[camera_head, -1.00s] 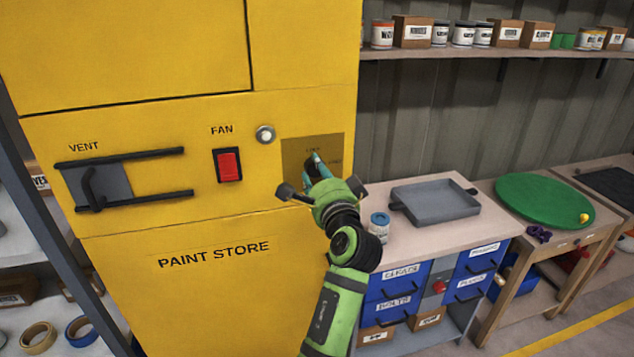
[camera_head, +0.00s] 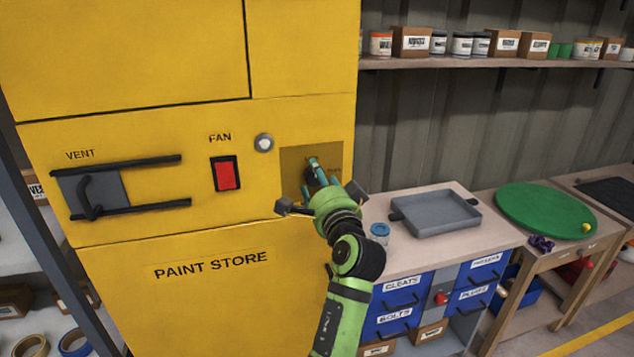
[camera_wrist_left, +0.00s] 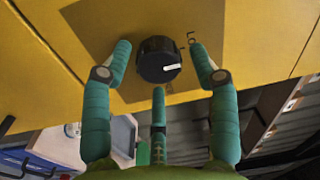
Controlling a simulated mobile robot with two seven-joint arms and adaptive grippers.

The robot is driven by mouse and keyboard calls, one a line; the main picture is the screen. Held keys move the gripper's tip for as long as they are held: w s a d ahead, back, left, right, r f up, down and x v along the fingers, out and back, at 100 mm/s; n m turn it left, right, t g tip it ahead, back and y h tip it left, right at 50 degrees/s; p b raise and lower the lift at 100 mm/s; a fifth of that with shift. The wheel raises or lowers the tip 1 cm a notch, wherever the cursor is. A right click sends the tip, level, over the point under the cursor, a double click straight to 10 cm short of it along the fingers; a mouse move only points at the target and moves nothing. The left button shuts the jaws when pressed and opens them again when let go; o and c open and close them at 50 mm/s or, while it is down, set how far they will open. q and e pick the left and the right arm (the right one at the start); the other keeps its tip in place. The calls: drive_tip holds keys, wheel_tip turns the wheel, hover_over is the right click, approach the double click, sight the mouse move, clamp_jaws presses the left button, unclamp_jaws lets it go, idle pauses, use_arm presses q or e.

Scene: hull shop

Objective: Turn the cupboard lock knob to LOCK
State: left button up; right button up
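The black lock knob (camera_wrist_left: 158,60) with a white pointer sits on a brownish plate (camera_wrist_left: 95,25) on the yellow cupboard. In the left wrist view its pointer points right, towards a partly hidden label beside the right finger. My left gripper (camera_wrist_left: 158,68) has its teal fingers around the knob, one on each side and a third below, with visible gaps at the sides. In the head view my left gripper (camera_head: 316,172) is in front of the plate (camera_head: 292,160) and mostly covers the knob. My right gripper is not in view.
To the right, a bench holds a grey tray (camera_head: 435,213) and a small jar (camera_head: 379,232), close to my left arm.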

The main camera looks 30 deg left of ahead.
sight(315, 127)
use_arm(q)
wheel_tip(315, 127, up, 10)
idle(0.7)
